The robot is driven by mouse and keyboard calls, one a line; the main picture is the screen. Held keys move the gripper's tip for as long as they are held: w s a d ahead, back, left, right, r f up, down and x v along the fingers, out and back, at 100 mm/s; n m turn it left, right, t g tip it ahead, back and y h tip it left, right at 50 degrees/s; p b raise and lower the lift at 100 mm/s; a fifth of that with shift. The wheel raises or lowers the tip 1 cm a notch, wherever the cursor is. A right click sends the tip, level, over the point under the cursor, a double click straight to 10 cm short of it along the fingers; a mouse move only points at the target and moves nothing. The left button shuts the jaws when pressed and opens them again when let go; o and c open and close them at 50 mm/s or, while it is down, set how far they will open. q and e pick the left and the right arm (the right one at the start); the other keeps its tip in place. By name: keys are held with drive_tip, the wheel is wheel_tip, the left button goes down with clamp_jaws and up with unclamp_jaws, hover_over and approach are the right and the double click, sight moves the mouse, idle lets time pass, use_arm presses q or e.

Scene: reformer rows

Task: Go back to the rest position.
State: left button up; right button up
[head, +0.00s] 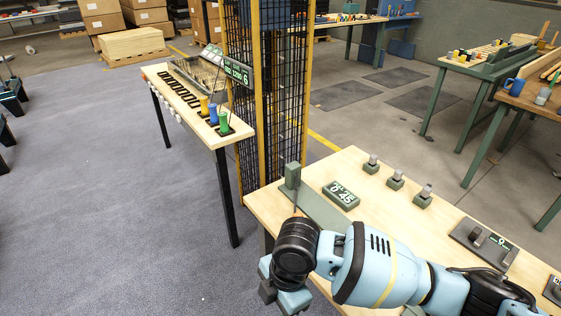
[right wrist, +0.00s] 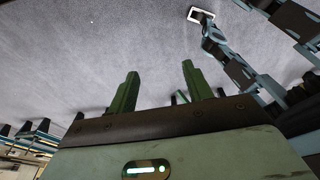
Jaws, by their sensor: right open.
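My right arm comes in from the right in the head view, over the near wooden workbench (head: 262,205). Its gripper (head: 280,297) hangs past the bench's left edge, above the grey floor, and its fingers are hard to make out there. In the right wrist view the two green fingers of the right gripper (right wrist: 160,75) stand wide apart with only floor showing between them. The right gripper is open and empty.
A green bracket (head: 292,178), a numbered block (head: 341,195) and several small metal-topped pieces stand on the near bench. A narrow table (head: 188,118) with yellow, blue and green cylinders stands behind, beside a black mesh post (head: 270,80). The grey carpet (head: 110,200) at left is clear.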

drive_tip(key=s+a+f+m+t+y, duration=0.2)
drive_tip(key=a+f+m+y, duration=0.2)
drive_tip(key=a+m+y, duration=0.15)
drive_tip(key=d+f+m+t+y, duration=0.1)
drive_tip(key=d+f+m+t, duration=0.35)
drive_tip(key=m, duration=0.35)
drive_tip(key=s+d+f+m+t+h, duration=0.1)
drive_tip(key=s+d+f+m+h, duration=0.2)
drive_tip(key=s+d, duration=0.4)
drive_tip(key=s+d+f+m+t+h, duration=0.2)
drive_tip(key=s+d+f+m+h, duration=0.2)
drive_tip(key=d, duration=1.1)
drive_tip(key=s+f+m, duration=0.2)
drive_tip(key=s+f, duration=0.1)
drive_tip(key=shift+s+d, duration=0.3)
drive_tip(key=shift+s, duration=0.1)
